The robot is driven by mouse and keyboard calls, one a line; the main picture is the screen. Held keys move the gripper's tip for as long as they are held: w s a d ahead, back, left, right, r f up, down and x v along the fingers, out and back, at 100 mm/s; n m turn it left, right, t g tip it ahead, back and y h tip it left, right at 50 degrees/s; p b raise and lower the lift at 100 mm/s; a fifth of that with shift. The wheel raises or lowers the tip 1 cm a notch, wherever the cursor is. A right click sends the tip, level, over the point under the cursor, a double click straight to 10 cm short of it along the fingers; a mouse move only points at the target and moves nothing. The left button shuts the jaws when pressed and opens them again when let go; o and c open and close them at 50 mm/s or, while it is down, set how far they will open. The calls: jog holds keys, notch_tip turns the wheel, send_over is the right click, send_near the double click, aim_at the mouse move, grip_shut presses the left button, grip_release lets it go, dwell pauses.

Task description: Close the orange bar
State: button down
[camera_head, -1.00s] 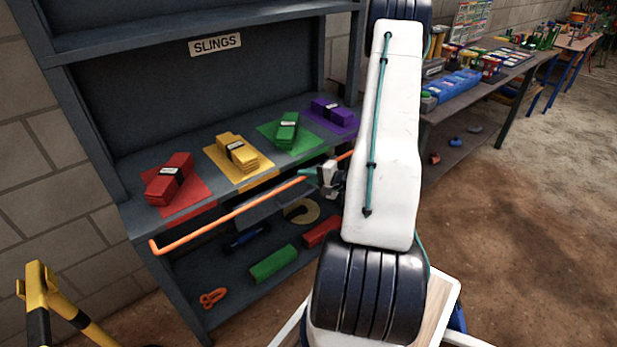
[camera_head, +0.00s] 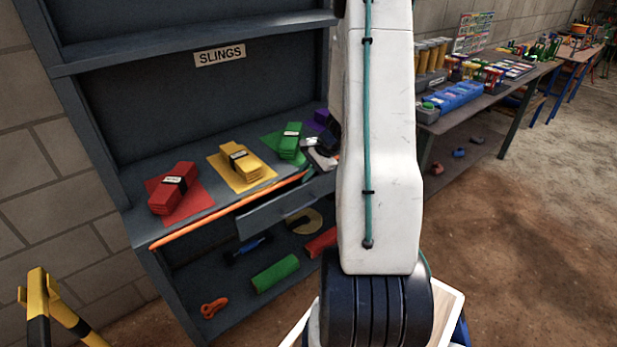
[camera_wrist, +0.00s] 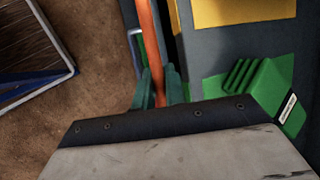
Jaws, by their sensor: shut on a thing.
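The orange bar (camera_head: 225,216) runs along the front edge of the slings shelf (camera_head: 140,222), from its left corner to my gripper (camera_head: 307,173). The bar appears close against the shelf edge, but I cannot tell whether it touches all along. In the wrist view the green fingers of my gripper (camera_wrist: 159,88) are shut on the bar (camera_wrist: 150,45), one on each side. The bar's right end is hidden behind my arm in the head view.
Red (camera_head: 172,188), yellow (camera_head: 241,162) and green (camera_head: 290,141) slings lie on coloured mats on the shelf. A grey drawer front (camera_head: 285,208) sits below the bar. A yellow and black stand (camera_head: 38,300) is at lower left. The floor at right is clear.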

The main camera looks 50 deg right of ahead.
jog(key=shift+w+d+r+m+g+y, duration=0.1)
jog(key=shift+w+m+g+y, duration=0.25)
jog(key=shift+g, duration=0.7)
jog(key=shift+w+d+r+m+g+y, duration=0.1)
jog(key=shift+w+g, duration=0.4)
jog(key=shift+g, duration=0.6)
jog(key=shift+w+d+r+m+g+y, duration=0.1)
jog(key=shift+w+m+g+y, duration=0.25)
jog(key=shift+g, duration=0.7)
jog(key=shift+w, duration=0.1)
jog(key=shift+a, duration=0.1)
jog(key=c, duration=1.5)
grip_release()
jog(key=shift+o, duration=0.2)
jog(key=shift+w+r, duration=0.1)
jog(key=shift+r, duration=0.05)
